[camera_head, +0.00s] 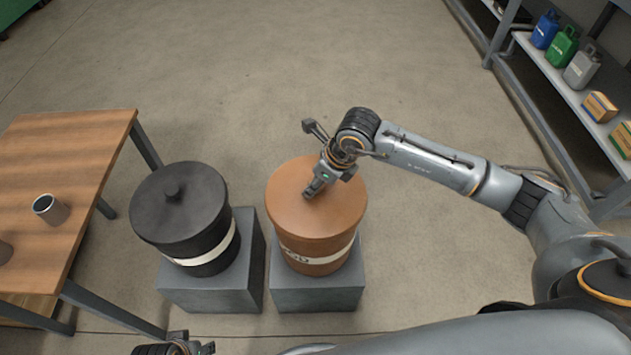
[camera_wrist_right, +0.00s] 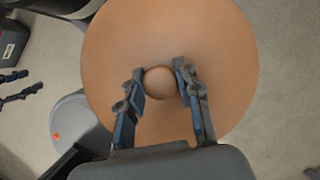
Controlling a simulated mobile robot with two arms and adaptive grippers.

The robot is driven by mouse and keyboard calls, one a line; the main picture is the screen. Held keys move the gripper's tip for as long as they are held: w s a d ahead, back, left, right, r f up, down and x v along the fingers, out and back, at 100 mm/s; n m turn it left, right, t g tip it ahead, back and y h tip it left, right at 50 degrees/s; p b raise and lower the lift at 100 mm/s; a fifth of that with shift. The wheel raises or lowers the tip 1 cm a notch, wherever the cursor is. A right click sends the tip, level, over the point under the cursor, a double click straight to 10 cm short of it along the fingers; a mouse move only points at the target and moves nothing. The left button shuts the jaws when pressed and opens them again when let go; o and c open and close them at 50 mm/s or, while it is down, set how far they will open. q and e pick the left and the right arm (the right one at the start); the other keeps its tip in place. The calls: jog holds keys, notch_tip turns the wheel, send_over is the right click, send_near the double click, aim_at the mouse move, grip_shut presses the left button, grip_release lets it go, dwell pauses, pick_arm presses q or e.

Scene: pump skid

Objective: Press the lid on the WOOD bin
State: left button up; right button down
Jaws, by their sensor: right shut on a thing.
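The WOOD bin (camera_head: 318,258) is an orange-brown drum with a pale label band, standing on a grey block. Its round orange lid (camera_head: 289,211) sits on top and looks level; I cannot tell whether it is fully seated. My right gripper (camera_head: 309,194) is over the lid's middle. In the right wrist view my right gripper (camera_wrist_right: 160,84) has its fingers on both sides of the round lid knob (camera_wrist_right: 158,82), shut on it. The lid (camera_wrist_right: 215,50) fills the middle of that view. My left gripper (camera_head: 196,349) shows only partly at the bottom edge; its jaws are unclear.
A black bin with a knobbed lid (camera_head: 180,203) stands on a grey block just left. A wooden table (camera_head: 75,150) with a grey mug (camera_head: 50,209) is at the left. A shelf (camera_head: 560,85) with jugs and boxes is at the right. Open floor lies behind the bins.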

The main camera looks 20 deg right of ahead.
pick_arm(q)
jog(key=shift+w+r, duration=0.15)
jog(key=shift+r, duration=0.25)
pick_arm(e)
jog(key=shift+c, duration=1.8)
grip_release()
pick_arm(q)
jog(key=shift+f, duration=0.15)
pick_arm(e)
jog(key=shift+r, duration=0.15)
